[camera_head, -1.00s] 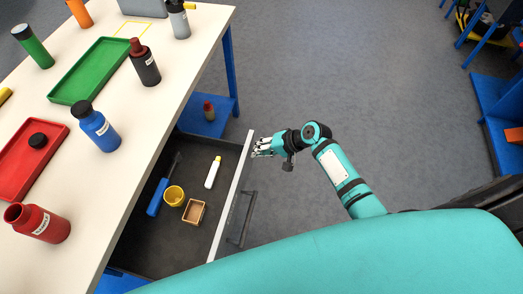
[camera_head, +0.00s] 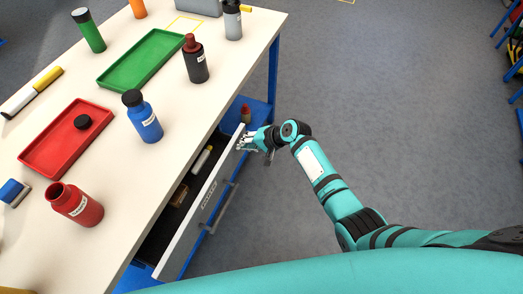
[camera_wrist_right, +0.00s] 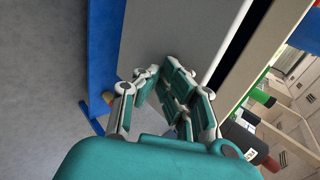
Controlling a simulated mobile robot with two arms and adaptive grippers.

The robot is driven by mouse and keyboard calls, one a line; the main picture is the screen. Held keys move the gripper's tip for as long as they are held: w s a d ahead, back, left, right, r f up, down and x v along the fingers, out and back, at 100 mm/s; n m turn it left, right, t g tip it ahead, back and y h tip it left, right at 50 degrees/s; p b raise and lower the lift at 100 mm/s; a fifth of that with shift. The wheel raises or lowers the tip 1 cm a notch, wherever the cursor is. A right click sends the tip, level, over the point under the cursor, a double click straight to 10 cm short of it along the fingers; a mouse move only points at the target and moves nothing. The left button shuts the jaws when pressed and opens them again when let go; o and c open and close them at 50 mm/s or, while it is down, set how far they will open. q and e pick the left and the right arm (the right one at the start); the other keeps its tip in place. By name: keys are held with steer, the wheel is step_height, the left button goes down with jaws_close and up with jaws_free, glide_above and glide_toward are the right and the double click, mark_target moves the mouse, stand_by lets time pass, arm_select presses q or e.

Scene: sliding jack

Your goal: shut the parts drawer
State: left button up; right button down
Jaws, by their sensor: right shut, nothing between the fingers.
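The parts drawer (camera_head: 192,219) under the white-topped workbench is partly open. A narrow dark gap shows between its pale front and the bench edge, and its handle (camera_head: 221,209) is on the outer face. My right gripper (camera_head: 243,143) is shut and empty, with its fingers at the far end of the drawer front. In the right wrist view, the fingers (camera_wrist_right: 165,80) are against or very close to the grey front panel (camera_wrist_right: 178,35); exact contact is hard to tell. My left gripper is not in view.
In the drawer lie a white marker (camera_head: 202,159) and a small wooden box (camera_head: 178,195), partly hidden. The bench top holds a red tray (camera_head: 55,160), a green tray (camera_head: 125,72) and several bottles. A red-brown bottle (camera_head: 246,114) stands on the blue lower shelf.

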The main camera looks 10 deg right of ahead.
steer(key=w+a+b, duration=0.1)
steer(key=a, duration=0.1)
steer(key=w+a, duration=0.1)
steer(key=a, duration=0.1)
steer(key=w+a+b, duration=0.1)
steer(key=w+a, duration=0.1)
steer(key=shift+b, duration=0.3)
steer(key=shift+w+a+f, duration=0.1)
steer(key=shift+w+a, duration=0.15)
steer(key=shift+a, duration=0.05)
steer(key=shift+w+a, duration=0.15)
steer(key=shift+a, duration=0.05)
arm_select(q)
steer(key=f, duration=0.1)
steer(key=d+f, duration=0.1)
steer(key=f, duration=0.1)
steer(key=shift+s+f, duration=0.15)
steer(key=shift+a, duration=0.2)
